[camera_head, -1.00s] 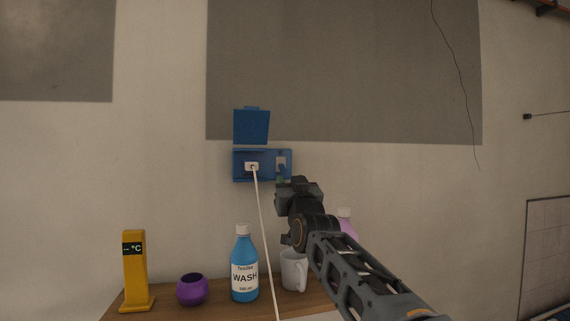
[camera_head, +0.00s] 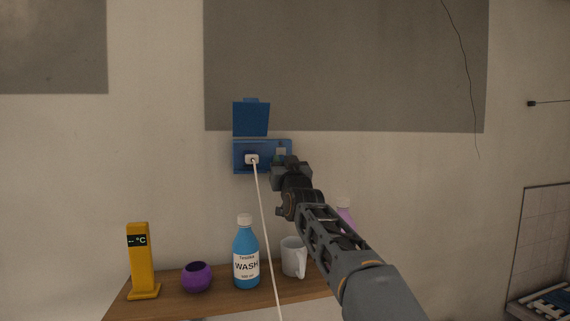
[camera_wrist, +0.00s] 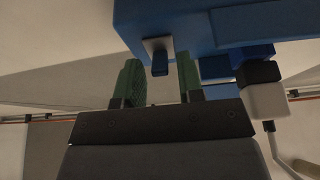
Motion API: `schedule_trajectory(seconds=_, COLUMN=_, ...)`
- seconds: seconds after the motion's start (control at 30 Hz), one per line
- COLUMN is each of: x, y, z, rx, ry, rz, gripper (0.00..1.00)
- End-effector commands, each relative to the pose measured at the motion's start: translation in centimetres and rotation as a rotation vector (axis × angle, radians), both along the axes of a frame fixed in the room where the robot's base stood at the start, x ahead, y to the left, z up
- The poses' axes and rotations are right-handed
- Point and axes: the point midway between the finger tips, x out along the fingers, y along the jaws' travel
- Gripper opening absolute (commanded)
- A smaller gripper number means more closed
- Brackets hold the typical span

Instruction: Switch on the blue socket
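The blue socket (camera_head: 240,168) is a box on the wall with its lid (camera_head: 251,120) raised. A white plug (camera_head: 252,159) with a white cable sits in its left part; it also shows in the wrist view (camera_wrist: 267,100). A light switch plate (camera_head: 281,152) is on the right part, partly hidden behind my gripper. In the wrist view, the socket's blue body (camera_wrist: 180,22) fills the top, with the switch's small dark blue lever (camera_wrist: 159,63) on a grey plate. My gripper (camera_wrist: 160,78) is open; its green fingers appear on either side of the lever, and contact cannot be told.
A wooden shelf (camera_head: 222,285) below holds a yellow thermometer (camera_head: 141,262), a purple pot (camera_head: 197,277), a blue wash bottle (camera_head: 246,257) and a white mug (camera_head: 292,257). A pink bottle (camera_head: 344,210) is partly behind my arm. The cable hangs left of my arm.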

Motion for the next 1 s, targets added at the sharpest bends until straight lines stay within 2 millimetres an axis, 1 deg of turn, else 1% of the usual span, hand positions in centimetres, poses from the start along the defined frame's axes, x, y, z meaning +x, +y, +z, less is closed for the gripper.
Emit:
schedule_trajectory(seconds=0.03, x=0.0, y=0.0, z=0.0, rx=0.000, ry=0.000, rz=0.000, gripper=0.30)
schedule_trajectory(seconds=0.3, x=0.0, y=0.0, z=0.0, rx=0.000, ry=0.000, rz=0.000, gripper=0.04)
schedule_trajectory(seconds=0.37, x=0.0, y=0.0, z=0.0, rx=0.000, ry=0.000, rz=0.000, gripper=0.00)
schedule_trajectory(seconds=0.43, x=0.0, y=-0.4, z=0.0, rx=-0.001, ry=0.000, rz=-0.002, gripper=0.00)
schedule_trajectory(seconds=0.67, x=0.0, y=-0.1, z=0.4, rx=-0.004, ry=0.027, rz=-0.001, gripper=0.00)
schedule_trajectory(seconds=0.83, x=-0.1, y=0.0, z=1.1, rx=-0.021, ry=0.095, rz=0.004, gripper=0.00)
schedule_trajectory(seconds=1.0, x=-0.3, y=0.6, z=0.8, rx=-0.053, ry=0.197, rz=0.031, gripper=0.00)
